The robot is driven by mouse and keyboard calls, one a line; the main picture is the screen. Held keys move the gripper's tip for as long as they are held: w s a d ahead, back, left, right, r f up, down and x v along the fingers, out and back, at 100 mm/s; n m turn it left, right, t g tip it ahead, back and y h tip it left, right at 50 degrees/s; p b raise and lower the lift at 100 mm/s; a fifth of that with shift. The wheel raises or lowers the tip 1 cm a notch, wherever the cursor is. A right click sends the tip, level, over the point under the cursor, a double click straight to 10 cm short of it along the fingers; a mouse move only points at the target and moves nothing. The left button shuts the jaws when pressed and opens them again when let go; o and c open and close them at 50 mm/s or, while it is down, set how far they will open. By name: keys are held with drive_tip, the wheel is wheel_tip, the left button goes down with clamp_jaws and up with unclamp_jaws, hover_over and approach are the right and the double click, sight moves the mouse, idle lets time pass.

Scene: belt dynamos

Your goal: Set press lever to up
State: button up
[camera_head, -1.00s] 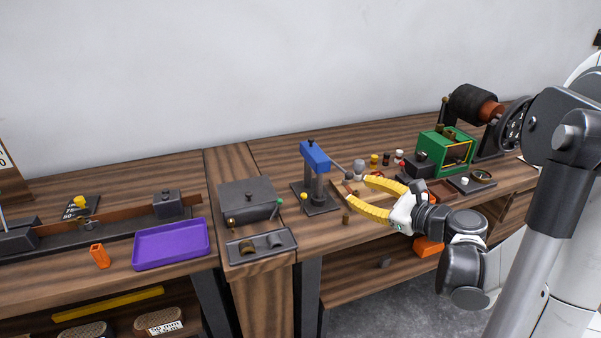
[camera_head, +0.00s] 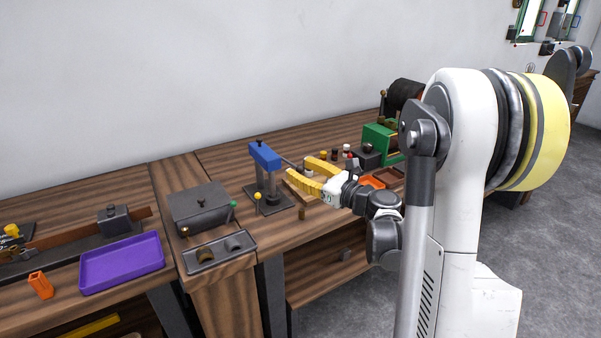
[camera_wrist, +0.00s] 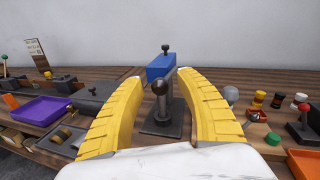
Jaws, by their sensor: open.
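The press has a blue head (camera_head: 264,155) on a dark column and base plate, standing on the wooden bench. Its grey press lever (camera_head: 289,162) reaches out from the head toward my gripper. In the wrist view the dark ball end of the lever (camera_wrist: 160,88) points at the camera, between the fingers, with the blue head (camera_wrist: 160,67) behind it. My gripper (camera_head: 299,167) has yellow fingers, spread open on either side of the lever end. It also shows in the wrist view (camera_wrist: 160,82). I see a gap on both sides; whether anything touches is unclear.
A dark lidded box (camera_head: 198,207) and grey tray (camera_head: 220,251) lie left of the press, with a purple tray (camera_head: 122,263) farther left. Small pots, a green-framed machine (camera_head: 380,138) and an orange tray (camera_wrist: 304,163) are to the right. A wall stands behind.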

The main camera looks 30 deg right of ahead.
drive_tip(key=shift+w, duration=0.1)
clamp_jaws()
drive_tip(key=shift+r, duration=0.1)
drive_tip(key=shift+r+p, duration=0.4)
drive_tip(key=shift+p, duration=0.3)
drive_tip(key=w+r+g+p, duration=0.1)
drive_tip(key=r+p, duration=0.1)
drive_tip(key=p, duration=0.2)
drive_tip(key=w+r+g+p, duration=0.1)
drive_tip(key=r+g+p, duration=0.1)
drive_tip(key=p, duration=0.1)
drive_tip(key=w+r+m+g+h+p, duration=0.1)
drive_tip(key=r+g+p, duration=0.1)
drive_tip(key=r+p, duration=0.1)
drive_tip(key=shift+w+a+p, duration=0.1)
drive_tip(key=shift+p, duration=0.7)
drive_tip(key=w+r+m+g+p, duration=0.1)
drive_tip(key=w+r+g+p, duration=0.4)
drive_tip(key=w+p, duration=0.3)
drive_tip(key=shift+w+g+h, duration=0.4)
drive_tip(key=shift+w+g, duration=0.3)
drive_tip(key=shift+w, duration=0.3)
drive_tip(key=shift+a, duration=0.1)
unclamp_jaws()
drive_tip(key=shift+a, duration=0.1)
